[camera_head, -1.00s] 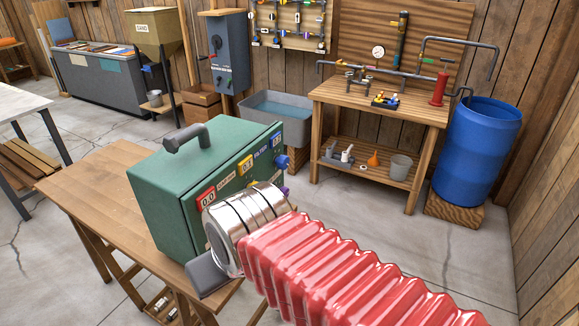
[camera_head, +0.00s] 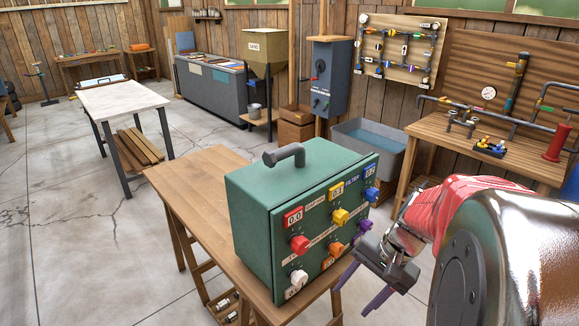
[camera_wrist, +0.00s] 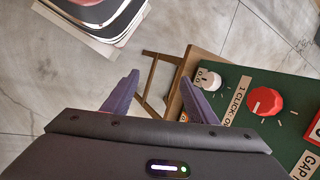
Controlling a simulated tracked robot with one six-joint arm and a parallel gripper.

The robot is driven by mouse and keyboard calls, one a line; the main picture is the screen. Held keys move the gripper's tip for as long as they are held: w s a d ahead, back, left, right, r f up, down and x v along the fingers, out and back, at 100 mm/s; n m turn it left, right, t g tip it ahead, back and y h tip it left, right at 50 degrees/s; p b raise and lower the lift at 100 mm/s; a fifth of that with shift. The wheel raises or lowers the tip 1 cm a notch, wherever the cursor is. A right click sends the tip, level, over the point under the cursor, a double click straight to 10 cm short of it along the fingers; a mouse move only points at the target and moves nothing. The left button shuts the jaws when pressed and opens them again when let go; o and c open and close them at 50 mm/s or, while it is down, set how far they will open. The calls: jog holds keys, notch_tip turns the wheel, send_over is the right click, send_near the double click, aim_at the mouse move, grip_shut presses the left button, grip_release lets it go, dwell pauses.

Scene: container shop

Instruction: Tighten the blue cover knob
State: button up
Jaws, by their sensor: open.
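A green box (camera_head: 255,200) with a top handle stands on a wooden table. The blue knob (camera_head: 371,194) sits at the upper right of its front panel, under a small blue display. My gripper (camera_head: 358,290) has dark purple fingers, spread apart and empty. It hangs in front of the box's right part, lower than the blue knob and apart from it. In the wrist view my fingers (camera_wrist: 158,98) point towards the floor and table edge. A white knob (camera_wrist: 208,79) and a red knob (camera_wrist: 265,101) show at the right there; the blue knob is out of that view.
The yellow knob (camera_head: 340,216), purple knob (camera_head: 364,224) and orange knob (camera_head: 336,248) are close to the blue one. The wooden table (camera_head: 195,185) is bare left of the box. A workbench (camera_head: 480,150) with pipes stands behind at the right.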

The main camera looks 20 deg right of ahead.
jog(key=w+d+f+m+t+y, duration=0.2)
jog(key=d+m+y, duration=0.1)
jog(key=d+m, duration=0.25)
jog(key=m+t, duration=1.3)
send_near(376, 197)
jog(key=v, duration=0.5)
jog(key=shift+s+a+r+n, duration=0.15)
jog(key=shift+s+r+n, duration=0.1)
jog(key=shift+r, duration=0.05)
jog(key=x, duration=1.3)
jog(key=shift+w+f, duration=0.3)
jog(key=shift+w, duration=0.15)
jog(key=shift+c, duration=0.5)
